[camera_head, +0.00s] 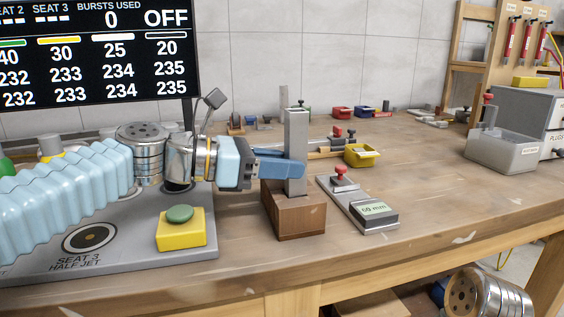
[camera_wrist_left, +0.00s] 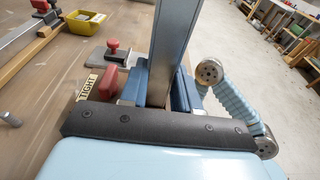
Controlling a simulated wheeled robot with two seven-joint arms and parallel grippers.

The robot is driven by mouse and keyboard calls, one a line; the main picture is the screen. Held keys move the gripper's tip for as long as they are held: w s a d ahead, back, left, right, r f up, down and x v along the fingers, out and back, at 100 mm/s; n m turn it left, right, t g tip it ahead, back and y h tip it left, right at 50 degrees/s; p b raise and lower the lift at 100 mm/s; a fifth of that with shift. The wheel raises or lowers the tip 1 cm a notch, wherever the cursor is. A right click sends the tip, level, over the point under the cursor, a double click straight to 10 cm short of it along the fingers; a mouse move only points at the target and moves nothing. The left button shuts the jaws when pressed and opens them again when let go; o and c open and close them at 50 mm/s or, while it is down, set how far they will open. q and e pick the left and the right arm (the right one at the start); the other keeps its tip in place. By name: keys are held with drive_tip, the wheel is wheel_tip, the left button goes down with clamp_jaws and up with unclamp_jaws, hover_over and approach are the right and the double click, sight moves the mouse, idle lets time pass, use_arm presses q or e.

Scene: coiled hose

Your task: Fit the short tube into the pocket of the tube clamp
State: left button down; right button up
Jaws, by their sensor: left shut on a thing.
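A grey, square-section upright tube (camera_head: 296,145), which I take for the short tube, stands in a brown wooden block (camera_head: 296,212). It also shows in the left wrist view (camera_wrist_left: 172,50). My left gripper (camera_head: 293,168) is shut on the tube from the left, with blue fingers on its sides. A grey plate with a red knob (camera_head: 341,176) and a "60 mm" label (camera_head: 374,210) lies just right of the block; it may be the tube clamp. I cannot make out its pocket. The tube's lower end is hidden in the block. My right gripper is out of view.
A yellow bin (camera_head: 360,155) sits behind the plate. A grey machine panel with a green button on a yellow box (camera_head: 181,228) is at left. The bench between the plate and container is mostly clear.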

sight(286, 186)
use_arm(q)
drive_tip(key=shift+f+b, duration=1.2)
drive_tip(key=shift+f, duration=0.6)
drive_tip(key=shift+r+p, duration=2.65)
drive_tip(key=shift+p, duration=0.2)
drive_tip(key=shift+p, duration=0.6)
drive_tip(key=shift+f+b, duration=2)
drive_tip(key=shift+f, duration=0.65)
drive_tip(key=c, duration=0.7)
unclamp_jaws()
drive_tip(key=shift+c, duration=0.2)
drive_tip(key=shift+f, duration=0.1)
